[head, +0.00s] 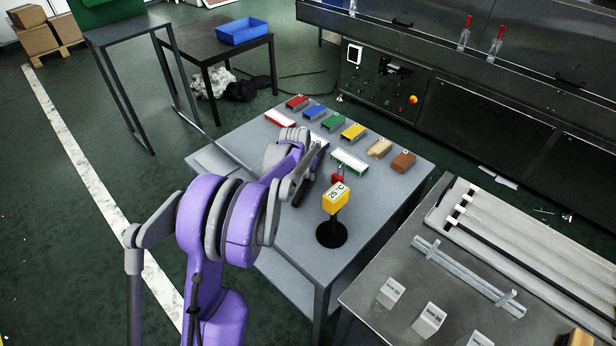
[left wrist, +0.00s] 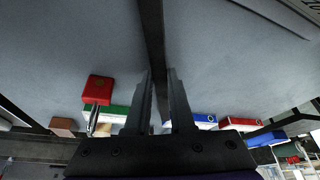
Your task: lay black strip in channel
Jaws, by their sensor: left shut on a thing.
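My left gripper (head: 303,182) is over the grey table in the head view, its fingers pointing down. In the left wrist view its two fingers (left wrist: 160,76) are shut on a long, thin black strip (left wrist: 152,30), which runs away between them to the top edge. In the head view a dark thin line at the table's left edge may be the strip's end; most of it is hidden by my arm. A pale panel (head: 453,214) on the right table has long parallel channels, some with black lines in them. A clear rail (head: 465,273) lies in front of it. My right gripper is not in view.
The grey table (head: 290,262) carries several coloured blocks along its back, a green-and-white block (head: 349,161) and a yellow 25 °C display (head: 336,198) on a black stand, close right of my gripper. Small white blocks (head: 391,292) stand on the right table (head: 375,271). A gap separates the tables.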

